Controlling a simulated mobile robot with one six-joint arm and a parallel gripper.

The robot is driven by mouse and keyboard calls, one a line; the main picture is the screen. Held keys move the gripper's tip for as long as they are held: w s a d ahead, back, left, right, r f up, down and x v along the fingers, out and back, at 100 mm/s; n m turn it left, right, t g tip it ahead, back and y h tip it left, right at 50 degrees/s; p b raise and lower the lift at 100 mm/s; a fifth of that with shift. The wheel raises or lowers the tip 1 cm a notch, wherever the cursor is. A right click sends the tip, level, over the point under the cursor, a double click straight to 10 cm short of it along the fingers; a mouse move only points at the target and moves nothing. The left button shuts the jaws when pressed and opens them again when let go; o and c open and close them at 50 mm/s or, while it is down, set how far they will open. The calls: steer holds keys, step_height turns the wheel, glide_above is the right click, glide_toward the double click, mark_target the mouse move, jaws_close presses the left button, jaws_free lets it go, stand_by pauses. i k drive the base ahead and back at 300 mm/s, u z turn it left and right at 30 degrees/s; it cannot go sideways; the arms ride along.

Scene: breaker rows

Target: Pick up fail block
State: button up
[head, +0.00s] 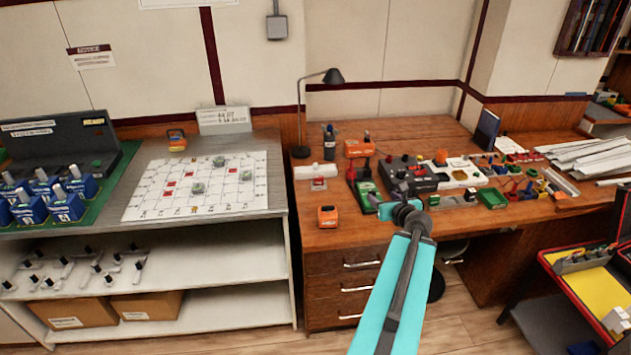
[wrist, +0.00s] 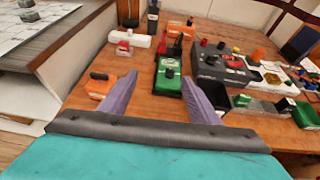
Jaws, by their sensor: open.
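No readable "fail" label shows, so I cannot tell which block is the fail block. A small orange block with a dark handle (head: 327,216) stands near the desk's front left; it also shows in the wrist view (wrist: 100,85), just left of the left finger. A green block with a black knob (wrist: 169,82) lies ahead between my fingers' lines of sight. A red-and-white block (wrist: 123,47) stands farther back left. My gripper (wrist: 158,92) is open and empty, its two purple-grey fingers apart above the desk's front. In the head view my arm hides its fingertips.
The wooden desk (head: 335,237) carries a black lamp (head: 332,77), a grey device (head: 408,172) and several small parts to the right. Left is a grey bench with a white grid board (head: 150,203) and blue breakers (head: 66,207). Bare desk lies around the orange block.

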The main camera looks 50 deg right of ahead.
mark_target(318, 180)
steer(key=u, duration=0.05)
steer(key=i, duration=1)
steer(key=z, duration=0.1)
